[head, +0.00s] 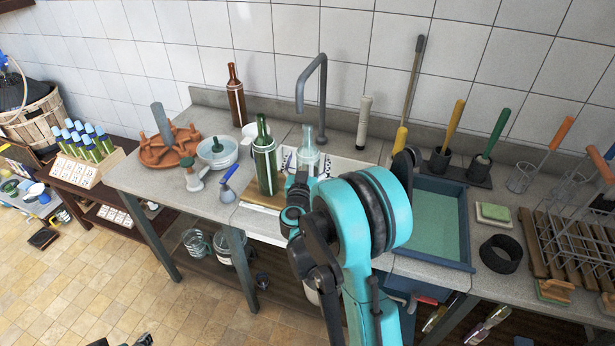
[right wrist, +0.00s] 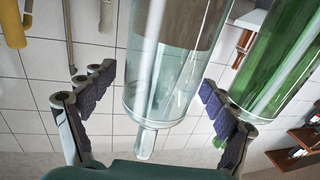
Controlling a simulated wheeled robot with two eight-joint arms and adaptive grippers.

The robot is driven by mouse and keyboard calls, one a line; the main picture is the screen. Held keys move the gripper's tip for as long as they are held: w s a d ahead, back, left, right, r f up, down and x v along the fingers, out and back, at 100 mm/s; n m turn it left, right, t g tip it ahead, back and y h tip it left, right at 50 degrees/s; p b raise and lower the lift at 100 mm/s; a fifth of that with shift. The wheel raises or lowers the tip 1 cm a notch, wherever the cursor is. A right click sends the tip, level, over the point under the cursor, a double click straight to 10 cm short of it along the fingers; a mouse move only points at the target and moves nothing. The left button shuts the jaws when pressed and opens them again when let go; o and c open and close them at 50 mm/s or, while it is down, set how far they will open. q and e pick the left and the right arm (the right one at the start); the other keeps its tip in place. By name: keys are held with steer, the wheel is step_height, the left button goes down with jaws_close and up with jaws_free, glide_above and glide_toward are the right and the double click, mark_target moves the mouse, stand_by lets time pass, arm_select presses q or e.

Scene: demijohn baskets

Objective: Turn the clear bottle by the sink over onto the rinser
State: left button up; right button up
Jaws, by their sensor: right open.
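The clear bottle (head: 308,153) stands upright by the sink (head: 345,168), just right of a green bottle (head: 264,160). My right gripper (head: 298,190) is open in front of it. In the right wrist view, which is upside down, the clear bottle (right wrist: 170,60) shows between the spread fingers (right wrist: 155,95), with a gap on both sides. A pale bowl with a green knob in its middle (head: 217,152), possibly the rinser, stands left of the green bottle. Dark parts at the head view's bottom edge may be my left gripper (head: 122,341). My right arm hides the bottle's lower part.
A grey tap (head: 322,95) rises behind the bottles. A brown bottle (head: 236,97) stands by the wall. A terracotta peg stand (head: 160,152) and a blue-handled tool (head: 228,182) are to the left. A blue tray (head: 440,225) lies right of my arm.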

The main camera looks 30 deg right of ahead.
steer(key=c, duration=2)
steer(key=shift+r, duration=0.2)
